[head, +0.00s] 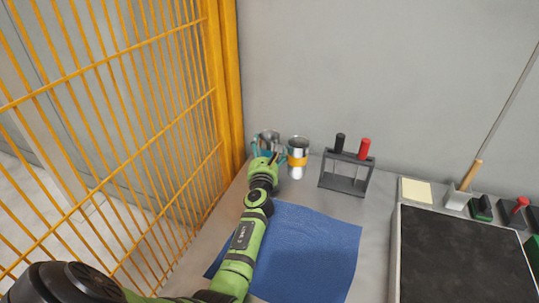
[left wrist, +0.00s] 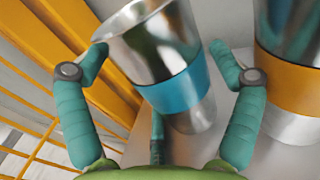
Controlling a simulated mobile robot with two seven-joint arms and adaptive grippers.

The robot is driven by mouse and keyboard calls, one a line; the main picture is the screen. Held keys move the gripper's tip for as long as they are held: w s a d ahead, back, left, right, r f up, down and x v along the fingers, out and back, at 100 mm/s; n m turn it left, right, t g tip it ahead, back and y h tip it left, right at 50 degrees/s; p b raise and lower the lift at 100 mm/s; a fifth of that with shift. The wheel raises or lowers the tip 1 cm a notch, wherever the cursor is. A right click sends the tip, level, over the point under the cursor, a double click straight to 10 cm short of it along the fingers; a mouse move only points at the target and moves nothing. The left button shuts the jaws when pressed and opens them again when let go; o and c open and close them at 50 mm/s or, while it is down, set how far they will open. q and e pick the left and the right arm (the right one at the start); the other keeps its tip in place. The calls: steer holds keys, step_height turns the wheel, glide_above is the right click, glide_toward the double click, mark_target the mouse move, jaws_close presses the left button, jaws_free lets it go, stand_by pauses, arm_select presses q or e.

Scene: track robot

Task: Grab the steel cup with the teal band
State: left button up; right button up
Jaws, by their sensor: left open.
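The steel cup with the teal band (head: 268,136) stands at the back left of the grey bench, partly hidden behind my left gripper (head: 267,154). In the left wrist view, the cup (left wrist: 165,45) shows large, with its teal band around its lower half. My left gripper (left wrist: 158,52) is open, with one teal finger on each side of the cup. I cannot tell whether any finger touches it. The right finger lies between this cup and a steel cup with an orange band (left wrist: 287,75). My right gripper is not in view.
The orange-banded cup (head: 298,145) stands close on the right. A yellow fence (head: 170,110) runs along the left. A dark rack with black and red handles (head: 345,183), a yellow note pad (head: 416,191) and a dark tray (head: 460,255) are farther right. A blue cloth (head: 310,245) lies in front.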

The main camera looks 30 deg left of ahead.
arm_select(q)
steer(key=shift+r, duration=0.1)
steer(key=c, duration=0.9)
